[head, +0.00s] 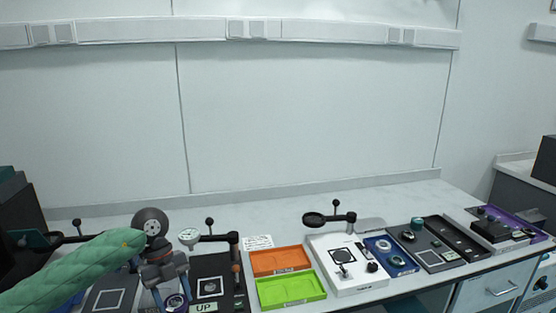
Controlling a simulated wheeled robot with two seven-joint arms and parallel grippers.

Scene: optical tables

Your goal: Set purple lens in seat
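My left arm comes in from the left in a green padded sleeve. Its gripper (168,283) points down at the lower left of the bench. A small purple-rimmed round piece (176,302), which looks like the purple lens, is right at the fingertips. I cannot tell whether the fingers grip it or are just above it. To the right is a black board (230,300) marked "UP", with a white-outlined square and a post carrying a pale round holder (188,237). Which part is the seat is not clear. My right gripper is not in view.
An orange tray (281,272) and a lime green tray (322,291) lie right of the black board. Further right are a white board (320,243) with a dark ring arm (313,219), a blue tray (411,268), dark boards and a purple tray (543,232). The back bench strip is clear.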

